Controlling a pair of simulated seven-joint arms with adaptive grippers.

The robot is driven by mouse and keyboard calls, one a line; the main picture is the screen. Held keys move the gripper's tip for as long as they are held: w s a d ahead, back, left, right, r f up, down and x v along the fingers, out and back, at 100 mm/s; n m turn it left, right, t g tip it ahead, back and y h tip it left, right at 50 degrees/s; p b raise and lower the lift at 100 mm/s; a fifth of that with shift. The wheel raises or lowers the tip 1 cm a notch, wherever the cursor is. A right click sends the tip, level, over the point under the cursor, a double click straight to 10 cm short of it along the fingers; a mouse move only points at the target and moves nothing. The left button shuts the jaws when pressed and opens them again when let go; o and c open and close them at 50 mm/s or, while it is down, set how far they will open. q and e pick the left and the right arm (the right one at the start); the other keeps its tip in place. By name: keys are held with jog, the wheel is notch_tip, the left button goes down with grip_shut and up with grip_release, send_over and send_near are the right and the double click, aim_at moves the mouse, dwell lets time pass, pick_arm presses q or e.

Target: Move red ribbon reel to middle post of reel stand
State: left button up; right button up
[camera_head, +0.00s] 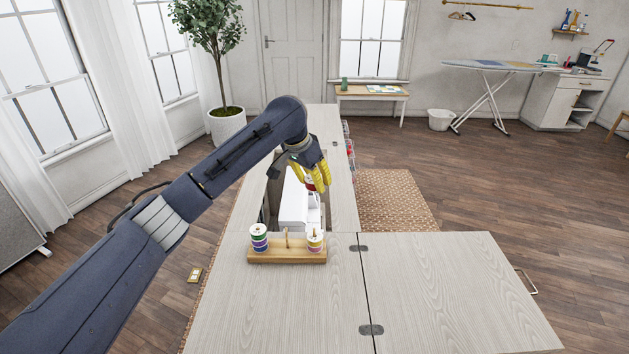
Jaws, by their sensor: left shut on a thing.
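The reel stand (287,256) is a wooden base on the near part of the cabinet top. A stack of reels (259,238) with white, green and purple showing is on its left post. Its middle post (287,239) is bare. Another stack (315,240), with yellow and white showing, is on its right post. My left gripper (314,183) has yellow fingers and is shut on the red ribbon reel (310,184), which is partly hidden by the fingers. It is held above the cabinet opening, beyond the stand and toward its right side. My right gripper is not in view.
A white sewing machine (294,204) sits in the cabinet opening behind the stand. The unfolded leaf (450,285) at the right is clear, as is the top in front of the stand. Colored items hang at the cabinet's far right side (348,140).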

pick_arm(q)
jog(key=shift+g+y, duration=0.3)
jog(key=a+f, duration=0.8)
jog(key=f, duration=0.1)
jog(key=shift+a+f, duration=0.1)
jog(key=shift+a, duration=0.3)
jog(key=shift+f, duration=2.35)
jog(key=shift+f, duration=2.35)
jog(key=o, duration=1.1)
jog(key=shift+c, duration=0.2)
jog(key=v, duration=1.2)
jog(key=shift+a, duration=0.1)
